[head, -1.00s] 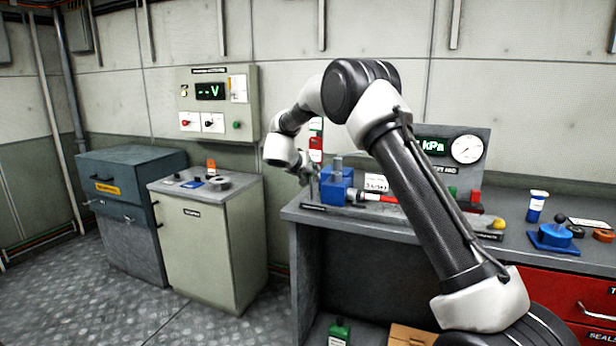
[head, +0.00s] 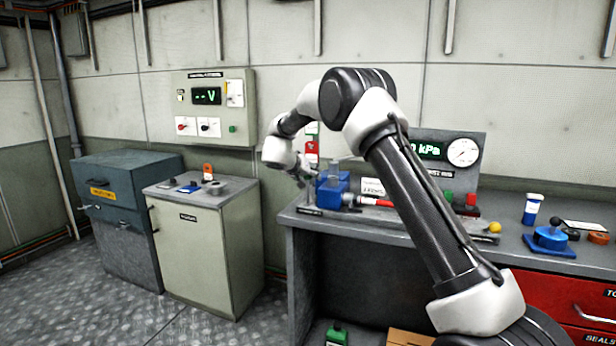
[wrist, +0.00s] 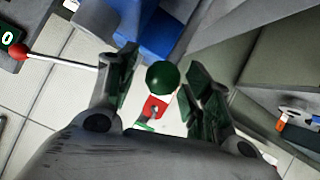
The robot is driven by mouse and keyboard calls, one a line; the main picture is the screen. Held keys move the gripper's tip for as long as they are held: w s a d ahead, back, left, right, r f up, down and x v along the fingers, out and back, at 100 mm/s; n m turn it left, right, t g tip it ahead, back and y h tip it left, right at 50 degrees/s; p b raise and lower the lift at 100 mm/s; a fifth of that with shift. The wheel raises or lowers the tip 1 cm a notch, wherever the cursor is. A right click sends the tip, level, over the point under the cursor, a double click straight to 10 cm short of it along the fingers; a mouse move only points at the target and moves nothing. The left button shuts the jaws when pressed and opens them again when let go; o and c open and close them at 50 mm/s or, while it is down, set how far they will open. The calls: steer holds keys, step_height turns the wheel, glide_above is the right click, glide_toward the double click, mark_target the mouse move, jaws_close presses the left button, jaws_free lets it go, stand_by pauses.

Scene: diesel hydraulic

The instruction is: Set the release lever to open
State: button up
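A dark green ball knob (wrist: 163,77) shows between my fingers in the wrist view. I cannot tell for sure that it belongs to the release lever, as its stem is hidden. A blue block (head: 326,194) stands at the left end of the workbench; blue parts also show at the top of the wrist view (wrist: 140,25). My gripper (head: 306,178) is beside the block's left side in the head view. In the wrist view my gripper (wrist: 160,74) is open, one finger on each side of the green knob, with a small gap on the left.
A red ball on a pale rod (wrist: 60,61) lies left of my fingers. A red and white sign (head: 312,145) is behind. The bench (head: 300,218) holds a gauge panel (head: 462,152) and a blue fixture (head: 550,240). A cabinet (head: 205,250) stands left, with floor between.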

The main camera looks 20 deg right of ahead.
steer(key=shift+s+f, duration=0.1)
steer(key=v, duration=1.2)
